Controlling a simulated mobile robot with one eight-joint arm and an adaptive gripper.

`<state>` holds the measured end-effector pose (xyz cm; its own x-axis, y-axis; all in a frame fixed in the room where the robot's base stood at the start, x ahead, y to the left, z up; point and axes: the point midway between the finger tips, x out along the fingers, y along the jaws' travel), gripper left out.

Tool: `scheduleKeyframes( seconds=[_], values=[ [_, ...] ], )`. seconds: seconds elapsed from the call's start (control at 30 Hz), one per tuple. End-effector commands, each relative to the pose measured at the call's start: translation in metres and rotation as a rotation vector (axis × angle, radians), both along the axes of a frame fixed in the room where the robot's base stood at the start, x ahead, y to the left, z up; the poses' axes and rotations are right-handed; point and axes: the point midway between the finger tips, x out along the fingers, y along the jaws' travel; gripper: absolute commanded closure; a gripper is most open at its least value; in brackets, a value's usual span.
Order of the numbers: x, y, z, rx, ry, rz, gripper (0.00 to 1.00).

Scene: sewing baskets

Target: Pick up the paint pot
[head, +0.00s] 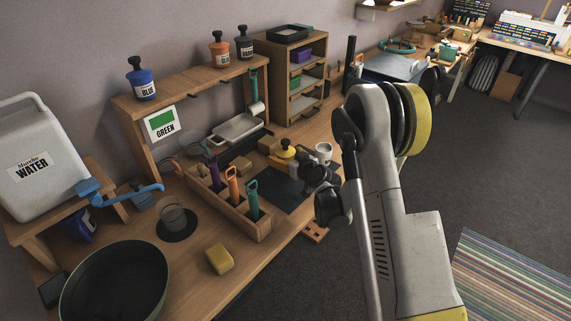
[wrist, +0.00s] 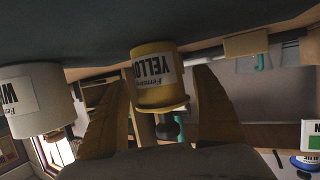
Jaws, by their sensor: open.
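A yellow paint pot (head: 287,153) with a dark knobbed lid stands on the bench, just left of my gripper (head: 317,180) in the head view. In the wrist view, which is upside down, the yellow pot (wrist: 158,78) with its "YELLOW" label lies between the two open fingers of my gripper (wrist: 164,80). Contact with the fingers cannot be made out. A white pot (wrist: 33,100) is left of the fingers there; a white pot (head: 323,151) also stands behind my gripper in the head view. Blue (head: 142,82), orange (head: 220,52) and dark (head: 244,45) pots stand on the shelf.
A wooden tool caddy (head: 230,209) with coloured handles stands left of my gripper. A dark mat (head: 279,190) lies beside it. A yellow sponge (head: 219,260), a large dark bowl (head: 115,290) and a water container (head: 38,155) are nearer the front left.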

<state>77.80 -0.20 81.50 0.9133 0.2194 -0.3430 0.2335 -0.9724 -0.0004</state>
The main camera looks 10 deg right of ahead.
Motion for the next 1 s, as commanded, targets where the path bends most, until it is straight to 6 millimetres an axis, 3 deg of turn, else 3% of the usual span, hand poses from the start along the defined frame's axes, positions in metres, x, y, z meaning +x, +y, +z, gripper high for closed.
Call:
scheduleKeyframes(
  seconds=[0.13,0.17,0.3,0.37,1.0],
  values=[
    [-0.0003,-0.0001,0.0010,0.000,0.000,0.000,0.23],
    [-0.0003,-0.0001,0.0010,0.000,0.000,0.000,0.28],
    [-0.0005,-0.0001,0.0010,0.000,0.000,0.000,0.71],
    [-0.0005,-0.0001,0.0010,0.000,0.000,0.000,0.87],
    [-0.0005,-0.0002,0.0098,0.000,0.000,0.000,0.87]
  ],
)
